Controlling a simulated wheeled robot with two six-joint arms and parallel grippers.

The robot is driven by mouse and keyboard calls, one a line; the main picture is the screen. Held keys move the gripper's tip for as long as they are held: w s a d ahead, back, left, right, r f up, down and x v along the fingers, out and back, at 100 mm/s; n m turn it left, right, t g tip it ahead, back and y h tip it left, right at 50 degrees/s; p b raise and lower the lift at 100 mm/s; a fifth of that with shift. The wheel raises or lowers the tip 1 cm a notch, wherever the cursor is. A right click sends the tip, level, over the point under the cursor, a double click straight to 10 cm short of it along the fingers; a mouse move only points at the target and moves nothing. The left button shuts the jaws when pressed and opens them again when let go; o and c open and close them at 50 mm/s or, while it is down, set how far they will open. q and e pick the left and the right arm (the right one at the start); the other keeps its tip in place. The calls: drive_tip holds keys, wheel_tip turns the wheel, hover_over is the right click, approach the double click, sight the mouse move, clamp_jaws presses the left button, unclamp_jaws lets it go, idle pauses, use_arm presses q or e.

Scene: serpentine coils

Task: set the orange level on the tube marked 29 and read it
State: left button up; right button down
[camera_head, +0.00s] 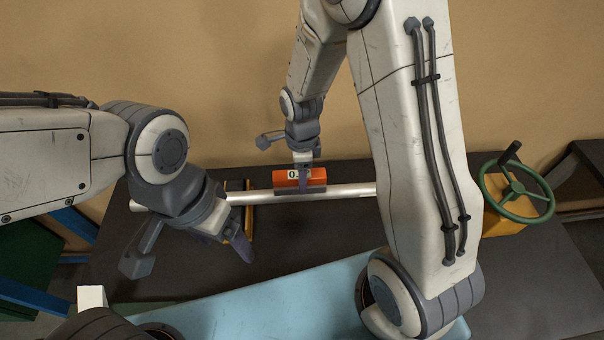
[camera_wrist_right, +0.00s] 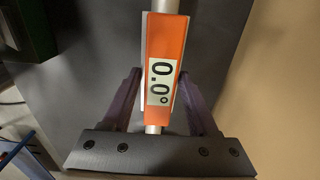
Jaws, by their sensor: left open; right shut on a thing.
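The orange level (camera_head: 285,182) lies along the silver tube (camera_head: 350,190), apparently resting on it. My right gripper (camera_head: 305,180) is shut on the level from above. In the right wrist view the level (camera_wrist_right: 166,40) sits between my purple fingers (camera_wrist_right: 160,90), lined up with the tube (camera_wrist_right: 152,129). Its display (camera_wrist_right: 161,82) reads 0.0°. In the head view a finger partly covers the display. No number 29 shows on the tube. My left gripper (camera_head: 232,243) is open and empty, in front of the tube's left part.
A yellow-edged support (camera_head: 249,213) stands by the tube's left part. A green handwheel (camera_head: 515,190) on a yellow block is at right. A light blue surface (camera_head: 270,300) lies in front, with a small white block (camera_head: 92,296) at left. My right arm hides the tube's right end.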

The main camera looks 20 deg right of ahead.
drive_tip(key=shift+f, duration=0.15)
drive_tip(key=shift+f+b, duration=0.8)
drive_tip(key=shift+f, duration=0.15)
drive_tip(key=shift+f, duration=0.45)
idle(1.1)
idle(0.6)
drive_tip(key=shift+c, duration=0.4)
unclamp_jaws()
drive_tip(key=shift+r, duration=0.1)
